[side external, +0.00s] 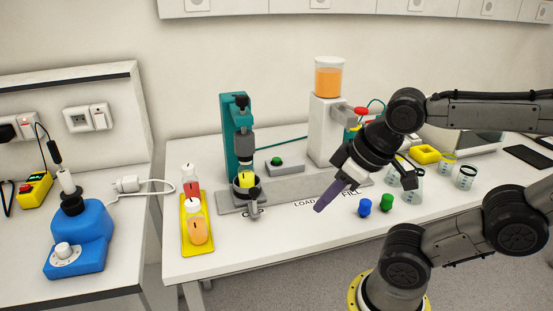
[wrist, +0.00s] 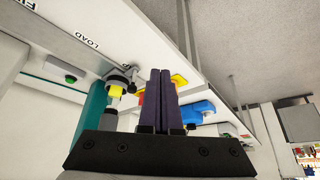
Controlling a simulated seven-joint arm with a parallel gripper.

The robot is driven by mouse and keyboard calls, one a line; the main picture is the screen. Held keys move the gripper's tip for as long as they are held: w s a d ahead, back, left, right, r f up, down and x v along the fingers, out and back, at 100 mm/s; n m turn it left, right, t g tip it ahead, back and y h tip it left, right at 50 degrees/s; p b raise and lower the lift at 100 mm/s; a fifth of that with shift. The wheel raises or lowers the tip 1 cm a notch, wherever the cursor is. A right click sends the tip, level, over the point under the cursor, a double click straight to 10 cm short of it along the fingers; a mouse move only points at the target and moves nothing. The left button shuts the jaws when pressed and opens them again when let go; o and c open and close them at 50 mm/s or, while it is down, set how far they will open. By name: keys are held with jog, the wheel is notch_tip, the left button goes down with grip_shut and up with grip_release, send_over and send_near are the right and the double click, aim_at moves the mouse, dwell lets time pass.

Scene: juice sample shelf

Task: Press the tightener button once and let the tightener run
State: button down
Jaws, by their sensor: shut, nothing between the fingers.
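The tightener (side external: 229,125) is a teal stand with a dark grey head, and it also shows in the wrist view (wrist: 94,115). Under its head, a container with yellow contents (side external: 246,179) sits in a dark round holder; it shows in the wrist view too (wrist: 116,92). A green button on a grey box (side external: 277,162) lies just right of the tightener; the button also shows in the wrist view (wrist: 70,78). My gripper (side external: 319,209) has purple fingers, shut and empty, above the table front, right of the tightener and apart from the button. Its fingers show in the wrist view (wrist: 160,71).
A yellow tray (side external: 185,248) with small bottles stands left of the tightener. A dispenser with orange juice (side external: 328,78) stands behind my gripper. A blue cap (side external: 365,207), a green cap (side external: 386,203) and several clear cups are at right. A blue machine (side external: 80,235) is on the left table.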

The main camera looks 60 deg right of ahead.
notch_tip(320, 180, up, 11)
jog(key=w+d+r+m+t+y, duration=0.1)
jog(key=w+d+m, duration=0.4)
jog(key=w+m, duration=0.3)
jog(key=w+d+r+m, duration=0.2)
jog(key=w+d+m, duration=0.3)
jog(key=w, duration=0.5)
jog(key=w+d+f+m+t+h, duration=0.15)
jog(key=w+d+m, duration=0.25)
jog(key=d+m, duration=0.45)
jog(key=w+d+f+m+t, duration=0.1)
jog(key=w+d+f+m, duration=0.15)
jog(key=d+m, duration=0.65)
jog(key=d+f+n, duration=0.3)
jog(key=f, duration=0.8)
jog(key=shift+w+f, duration=0.2)
jog(key=shift+w, duration=0.15)
